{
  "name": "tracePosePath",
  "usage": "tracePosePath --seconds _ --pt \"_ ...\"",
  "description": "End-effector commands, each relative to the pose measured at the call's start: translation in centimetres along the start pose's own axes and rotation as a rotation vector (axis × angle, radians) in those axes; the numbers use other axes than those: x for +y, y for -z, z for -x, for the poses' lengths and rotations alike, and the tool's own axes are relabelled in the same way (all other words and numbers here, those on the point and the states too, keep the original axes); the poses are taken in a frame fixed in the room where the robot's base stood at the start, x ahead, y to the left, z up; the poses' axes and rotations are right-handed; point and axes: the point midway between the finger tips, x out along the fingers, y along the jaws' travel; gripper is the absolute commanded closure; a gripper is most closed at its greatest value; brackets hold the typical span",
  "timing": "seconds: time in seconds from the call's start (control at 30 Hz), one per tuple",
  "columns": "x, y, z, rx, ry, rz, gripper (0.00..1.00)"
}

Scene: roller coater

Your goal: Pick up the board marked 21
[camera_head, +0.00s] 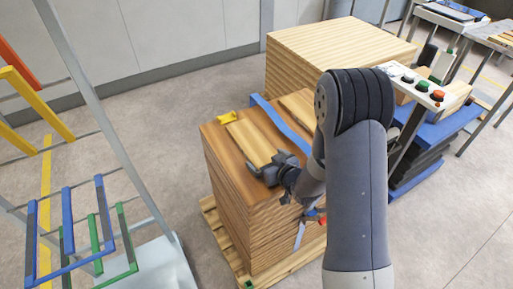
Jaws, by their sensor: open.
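A pale wooden board (250,142) lies flat on top of a tall brown stack (245,205). A second pale board (299,108) lies on the same top further right, partly hidden by my arm. I cannot read a number on either board, so I cannot tell which is marked 21. My gripper (265,172) is open at the near end of the first pale board, seemingly just over it or touching it; the exact gap is hard to tell.
A wooden pallet (217,222) is under the stack. Another stack (335,45) stands behind. A control panel (424,89) is right, a metal rack (113,130) left.

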Motion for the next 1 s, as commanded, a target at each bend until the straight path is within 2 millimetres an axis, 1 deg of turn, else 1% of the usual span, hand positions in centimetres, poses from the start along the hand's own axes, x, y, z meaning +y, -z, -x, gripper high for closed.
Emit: tracePosePath --seconds 0.07,0.63,0.87,1.0 --pt "0.01 -0.01 0.02 0.000 0.000 0.000 0.00" --pt "0.02 0.02 0.05 0.001 0.000 0.000 0.47" --pt "0.03 0.15 0.06 0.003 0.000 0.000 0.47" --pt "0.04 0.57 0.19 0.005 -0.001 0.001 0.47"
